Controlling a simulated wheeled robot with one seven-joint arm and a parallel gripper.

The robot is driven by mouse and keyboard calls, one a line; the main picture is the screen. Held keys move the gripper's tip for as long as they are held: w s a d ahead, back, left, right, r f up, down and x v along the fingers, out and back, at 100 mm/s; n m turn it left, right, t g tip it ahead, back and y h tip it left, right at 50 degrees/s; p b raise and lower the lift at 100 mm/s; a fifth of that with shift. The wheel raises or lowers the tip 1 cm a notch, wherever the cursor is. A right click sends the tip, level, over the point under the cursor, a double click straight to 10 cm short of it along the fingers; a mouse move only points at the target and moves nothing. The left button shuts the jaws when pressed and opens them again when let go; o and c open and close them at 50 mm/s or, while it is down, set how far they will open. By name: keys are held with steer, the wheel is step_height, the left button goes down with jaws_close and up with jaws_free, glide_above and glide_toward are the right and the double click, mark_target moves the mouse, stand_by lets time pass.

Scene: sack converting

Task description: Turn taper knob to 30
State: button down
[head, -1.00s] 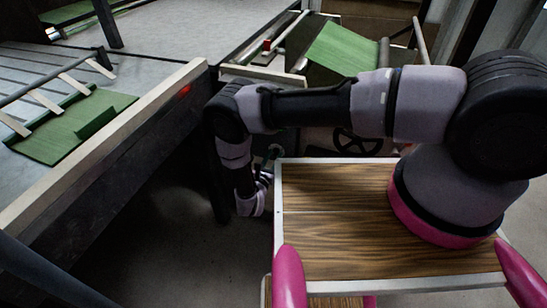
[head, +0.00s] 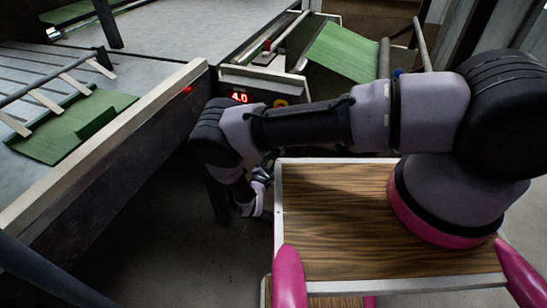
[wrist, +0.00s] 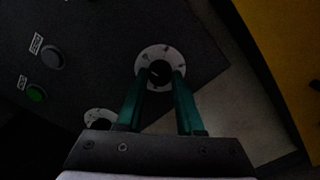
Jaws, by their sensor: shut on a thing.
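In the wrist view a dark round knob (wrist: 159,72) sits at the middle of a white dial (wrist: 160,52) with small marks, on a dark panel (wrist: 110,45). The two teal fingers of my gripper (wrist: 161,78) are closed on either side of the knob. The dial's lettering and the pointer's reading are too small and dark to read. A second white dial (wrist: 98,116) is partly hidden behind my gripper. In the head view my gripper is low beside the wooden deck, and the knob is hidden there.
A grey button (wrist: 52,56) and a green button (wrist: 36,93) are on the panel, with unreadable labels. The long machine bed's pale rail (head: 110,140) runs along the left of my arm.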

steer(key=m, duration=1.3)
steer(key=shift+m, duration=0.5)
steer(key=c, duration=0.5)
jaws_free()
steer(key=shift+c, duration=0.2)
steer(key=v, duration=1)
steer(key=shift+s, duration=0.4)
steer(key=shift+a+r, duration=0.1)
steer(key=shift+a, duration=0.05)
